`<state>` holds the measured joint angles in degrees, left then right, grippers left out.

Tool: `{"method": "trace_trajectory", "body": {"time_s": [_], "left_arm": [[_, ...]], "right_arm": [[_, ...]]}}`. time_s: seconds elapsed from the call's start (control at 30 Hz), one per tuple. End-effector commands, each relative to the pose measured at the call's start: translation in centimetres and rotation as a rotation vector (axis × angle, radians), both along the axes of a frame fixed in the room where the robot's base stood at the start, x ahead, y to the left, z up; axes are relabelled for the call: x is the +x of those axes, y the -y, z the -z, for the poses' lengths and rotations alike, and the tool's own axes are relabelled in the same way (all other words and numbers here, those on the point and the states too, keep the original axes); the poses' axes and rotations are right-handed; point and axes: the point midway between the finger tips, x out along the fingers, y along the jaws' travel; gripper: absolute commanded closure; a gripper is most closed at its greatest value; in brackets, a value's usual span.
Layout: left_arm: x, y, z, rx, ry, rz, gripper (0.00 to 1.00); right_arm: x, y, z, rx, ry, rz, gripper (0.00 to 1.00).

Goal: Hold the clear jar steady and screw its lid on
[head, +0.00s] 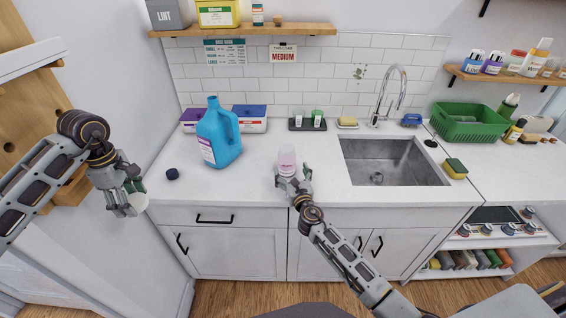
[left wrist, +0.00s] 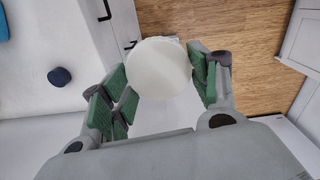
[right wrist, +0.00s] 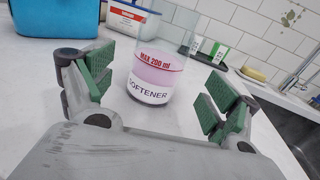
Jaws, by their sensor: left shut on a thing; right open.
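The clear jar (head: 287,161) stands upright on the counter, left of the sink. In the right wrist view the jar (right wrist: 156,72) holds pink liquid and is marked "SOFTENER" and "MAX 200 ml"; its top is cut off there. My right gripper (head: 292,181) is open at the jar's near side, with its green-padded fingers (right wrist: 158,95) apart to either side of it and no clear contact. My left gripper (head: 128,196) is off the counter's left end, shut on the round white lid (left wrist: 160,68). The lid (head: 138,203) also shows in the head view, far from the jar.
A blue detergent jug (head: 217,140) stands left of the jar, and a dark cap (head: 172,174) lies near the counter's left end. Boxes (head: 249,117) and a dark tray (head: 307,124) are behind. The sink (head: 391,163) lies to the right. Counter between jug and jar is clear.

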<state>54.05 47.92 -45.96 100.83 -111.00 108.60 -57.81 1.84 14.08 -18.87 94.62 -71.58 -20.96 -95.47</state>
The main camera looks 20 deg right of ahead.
Motion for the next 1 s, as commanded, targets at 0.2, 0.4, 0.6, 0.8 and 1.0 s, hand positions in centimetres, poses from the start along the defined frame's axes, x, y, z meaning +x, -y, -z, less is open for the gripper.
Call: {"method": "trace_trajectory", "body": {"time_s": [0.2,0.4,0.6,0.8,1.0], "left_arm": [[0.0,0.0,0.0,0.0,0.0,0.0,0.5],[0.0,0.0,0.0,0.0,0.0,0.0,0.5],[0.0,0.0,0.0,0.0,0.0,0.0,0.5],[0.0,0.0,0.0,0.0,0.0,0.0,0.5],[0.0,0.0,0.0,0.0,0.0,0.0,0.5]], "right_arm": [[0.9,0.0,0.0,0.001,0.0,0.001,0.11],[0.9,0.0,0.0,0.001,0.0,0.0,0.11],[1.0,0.0,0.0,0.001,0.0,0.001,0.11],[2.1,0.0,0.0,0.001,0.001,0.001,0.11],[3.8,0.0,0.2,0.001,0.001,0.001,0.11]]}}
